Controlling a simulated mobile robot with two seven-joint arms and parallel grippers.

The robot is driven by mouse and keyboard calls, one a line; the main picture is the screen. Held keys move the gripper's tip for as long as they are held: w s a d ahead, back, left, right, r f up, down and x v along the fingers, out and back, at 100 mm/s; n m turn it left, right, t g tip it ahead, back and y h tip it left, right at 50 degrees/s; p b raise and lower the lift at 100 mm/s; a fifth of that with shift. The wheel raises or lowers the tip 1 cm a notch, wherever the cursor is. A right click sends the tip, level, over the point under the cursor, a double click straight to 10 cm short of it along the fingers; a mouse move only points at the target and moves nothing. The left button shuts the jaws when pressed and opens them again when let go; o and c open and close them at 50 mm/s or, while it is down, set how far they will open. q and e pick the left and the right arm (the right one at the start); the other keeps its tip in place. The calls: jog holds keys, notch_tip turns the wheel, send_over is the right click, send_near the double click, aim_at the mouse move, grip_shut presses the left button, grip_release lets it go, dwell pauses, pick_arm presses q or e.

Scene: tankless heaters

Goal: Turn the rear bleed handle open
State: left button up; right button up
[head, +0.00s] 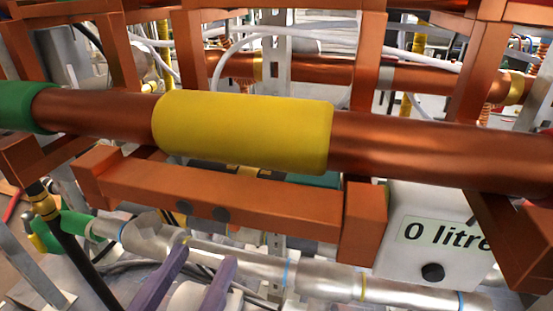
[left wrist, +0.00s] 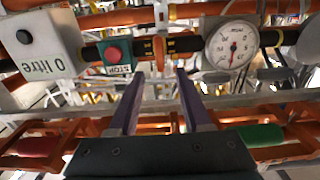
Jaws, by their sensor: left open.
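I cannot pick out the rear bleed handle with certainty in either view. My left gripper (head: 207,254) comes in at the bottom of the head view, its two purple fingers apart and empty, in front of a silver pipe. In the left wrist view the open fingers (left wrist: 159,76) point toward a dark pipe with yellow bands. An orange upright piece (left wrist: 160,50) on that pipe lies between the fingertips in the picture; I cannot tell whether it is a handle. The fingers do not visibly hold anything. My right gripper is not in view.
A thick copper pipe with a yellow sleeve (head: 245,130) and an orange frame (head: 225,195) cross the head view. A white box marked "0 litre" (head: 430,235) stands at right. The wrist view shows a red button (left wrist: 113,54) and a round gauge (left wrist: 232,46).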

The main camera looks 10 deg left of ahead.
pick_arm(q)
jog(key=w+b, duration=0.1)
jog(key=w, duration=0.8)
jog(key=shift+w+d, duration=0.15)
jog(key=shift+w, duration=0.15)
grip_shut()
